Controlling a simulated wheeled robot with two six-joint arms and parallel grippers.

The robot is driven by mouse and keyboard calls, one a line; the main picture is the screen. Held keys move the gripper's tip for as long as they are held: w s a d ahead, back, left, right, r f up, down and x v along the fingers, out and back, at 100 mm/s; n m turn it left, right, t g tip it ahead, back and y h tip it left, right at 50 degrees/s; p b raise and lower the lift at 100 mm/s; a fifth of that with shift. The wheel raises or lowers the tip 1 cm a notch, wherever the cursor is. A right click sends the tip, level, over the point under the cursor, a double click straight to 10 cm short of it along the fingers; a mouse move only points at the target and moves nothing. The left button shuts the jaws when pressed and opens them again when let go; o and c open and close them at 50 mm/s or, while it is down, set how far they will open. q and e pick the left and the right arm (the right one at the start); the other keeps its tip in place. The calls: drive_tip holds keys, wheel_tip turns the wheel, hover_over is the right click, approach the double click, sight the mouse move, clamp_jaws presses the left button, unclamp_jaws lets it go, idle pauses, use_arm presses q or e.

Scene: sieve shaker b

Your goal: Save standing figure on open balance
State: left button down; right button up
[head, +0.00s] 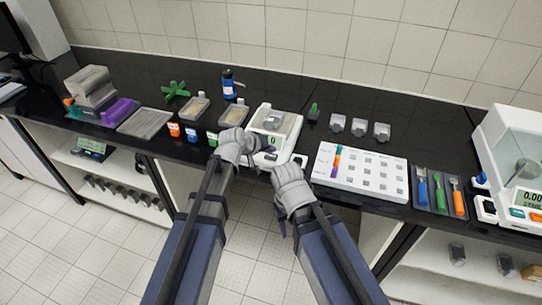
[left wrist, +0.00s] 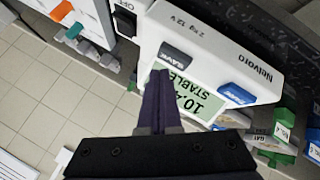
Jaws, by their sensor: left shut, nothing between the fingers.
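The open balance (head: 287,127) is white and stands mid-counter with a grey item on its pan. In the left wrist view, its front panel (left wrist: 215,40) reads Nelvoro. Its green display (left wrist: 200,101) shows 10.4 with further digits hidden, and STABLE. A grey button (left wrist: 176,55), apparently lettered SAVE, and a blue button (left wrist: 237,94) sit above the display in that view. My left gripper (left wrist: 160,73) is shut and empty, its tips just by the grey button; contact is unclear. My right gripper (head: 281,222) hangs before the counter edge; its opening is unclear.
A white board (head: 350,188) with rows of grey pieces lies right of the balance. An enclosed balance (head: 515,150) stands far right. Small coloured containers (head: 192,134) stand left, near the front edge. A dark OFF switch (left wrist: 125,22) shows beside the panel.

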sight(270, 158)
idle(0.8)
use_arm(q)
drive_tip(key=shift+f+b, duration=0.45)
drive_tip(key=shift+f+b, duration=0.45)
idle(0.6)
drive_tip(key=shift+r, duration=0.1)
drive_tip(key=shift+r+p, duration=0.85)
drive_tip(key=shift+p, duration=0.05)
wheel_tip(270, 158, up, 5)
drive_tip(key=p, duration=0.5)
